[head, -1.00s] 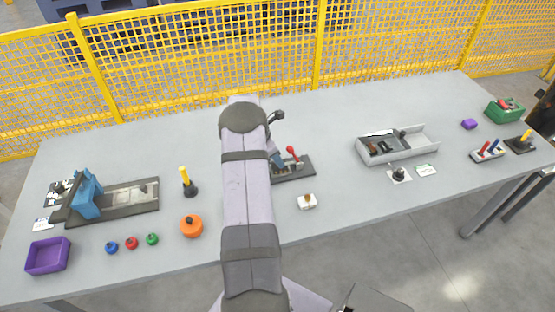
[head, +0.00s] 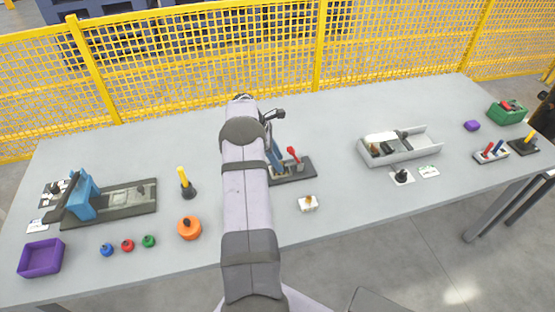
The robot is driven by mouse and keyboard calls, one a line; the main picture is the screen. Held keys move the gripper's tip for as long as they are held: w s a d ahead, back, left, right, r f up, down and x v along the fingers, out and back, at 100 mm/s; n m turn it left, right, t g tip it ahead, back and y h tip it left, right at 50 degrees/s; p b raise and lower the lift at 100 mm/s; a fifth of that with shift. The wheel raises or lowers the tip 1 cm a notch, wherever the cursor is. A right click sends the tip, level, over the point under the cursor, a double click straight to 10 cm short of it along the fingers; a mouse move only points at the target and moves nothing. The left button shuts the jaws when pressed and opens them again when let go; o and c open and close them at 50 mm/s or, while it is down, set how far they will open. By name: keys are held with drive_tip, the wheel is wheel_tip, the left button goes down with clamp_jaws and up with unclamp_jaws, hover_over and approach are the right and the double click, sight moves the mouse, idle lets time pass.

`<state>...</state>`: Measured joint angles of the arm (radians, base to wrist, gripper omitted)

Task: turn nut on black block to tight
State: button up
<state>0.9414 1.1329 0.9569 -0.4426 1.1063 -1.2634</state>
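My arm rises through the middle of the head view. A dark part at its far end, which looks like my gripper (head: 275,115), shows just right of the arm above the table. Its fingers are too small and too hidden to tell whether they are open or shut. I cannot tell for sure which thing is the black block with the nut. A small black piece (head: 402,176) sits on a white plate right of centre. Another dark piece (head: 55,188) stands on a white card at the far left. No nut can be made out clearly.
A lever fixture (head: 295,170) stands partly behind my arm. A grey tray (head: 432,150) is at right. A blue clamp fixture (head: 85,196), yellow-handled tool (head: 185,183), orange knob (head: 190,228) and purple bin (head: 40,258) are at left. A yellow fence (head: 200,70) stands behind the table.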

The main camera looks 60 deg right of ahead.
drive_tip(key=b+v, duration=0.2)
drive_tip(key=v, duration=0.5)
drive_tip(key=shift+r, duration=0.2)
idle(0.5)
